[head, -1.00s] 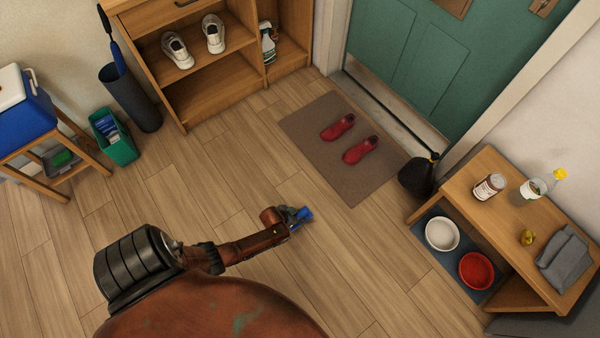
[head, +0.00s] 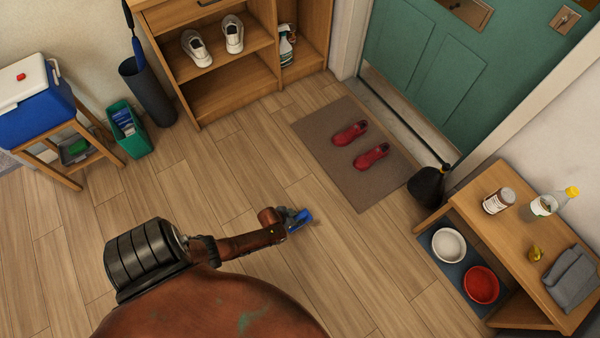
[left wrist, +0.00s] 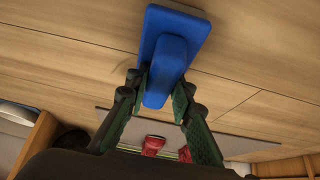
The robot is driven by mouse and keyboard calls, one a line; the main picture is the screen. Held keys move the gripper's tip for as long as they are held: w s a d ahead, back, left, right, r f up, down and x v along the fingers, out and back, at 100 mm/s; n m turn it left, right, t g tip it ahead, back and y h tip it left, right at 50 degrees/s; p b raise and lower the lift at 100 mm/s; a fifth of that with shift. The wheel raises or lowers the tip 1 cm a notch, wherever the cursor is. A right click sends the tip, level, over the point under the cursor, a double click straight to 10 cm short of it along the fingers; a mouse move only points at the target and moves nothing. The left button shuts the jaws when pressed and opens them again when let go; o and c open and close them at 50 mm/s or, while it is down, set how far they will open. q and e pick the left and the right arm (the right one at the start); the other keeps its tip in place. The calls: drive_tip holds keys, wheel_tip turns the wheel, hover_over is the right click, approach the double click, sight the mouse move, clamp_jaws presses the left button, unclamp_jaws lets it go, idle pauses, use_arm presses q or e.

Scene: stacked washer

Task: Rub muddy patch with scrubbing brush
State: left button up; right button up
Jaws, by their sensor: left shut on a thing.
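The scrubbing brush (head: 302,219), with a blue back and grip, is held just above or on the wooden floor; I cannot tell if it touches. My left gripper (head: 291,217) is shut on it. In the left wrist view the fingers (left wrist: 158,100) close on the blue grip of the brush (left wrist: 176,42) from both sides; the bristles are hidden. A faint dark smudge (left wrist: 125,71) shows on the floor left of the brush there and may be the muddy patch. In the head view no clear patch shows. My right gripper is not in view.
A brown doormat (head: 345,185) with red shoes (head: 371,156) lies beyond the brush, before the green door (head: 430,75). A low wooden table (head: 490,225) stands right, with bowls beneath. A shoe shelf (head: 222,95) and green bin (head: 129,130) stand behind. The floor around the brush is clear.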

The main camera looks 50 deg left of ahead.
use_arm(q)
drive_tip(key=shift+w+d+r+b, duration=0.1)
drive_tip(key=shift+w+b, duration=0.35)
drive_tip(key=shift+w, duration=1.45)
drive_tip(key=shift+w+d+b, duration=0.1)
drive_tip(key=shift+w+b, duration=0.35)
drive_tip(key=shift+w, duration=1.4)
drive_tip(key=shift+w+f+b, duration=0.2)
drive_tip(key=shift+w+b, duration=0.45)
drive_tip(key=shift+w, duration=0.9)
drive_tip(key=shift+w+d, duration=0.1)
drive_tip(key=shift+w, duration=0.1)
drive_tip(key=shift+w+d+r+b, duration=0.15)
drive_tip(key=shift+w+b, duration=0.55)
drive_tip(key=shift+w, duration=1.35)
drive_tip(key=shift+w+d+b, duration=0.15)
drive_tip(key=shift+w+b, duration=0.75)
drive_tip(key=shift+w, duration=0.9)
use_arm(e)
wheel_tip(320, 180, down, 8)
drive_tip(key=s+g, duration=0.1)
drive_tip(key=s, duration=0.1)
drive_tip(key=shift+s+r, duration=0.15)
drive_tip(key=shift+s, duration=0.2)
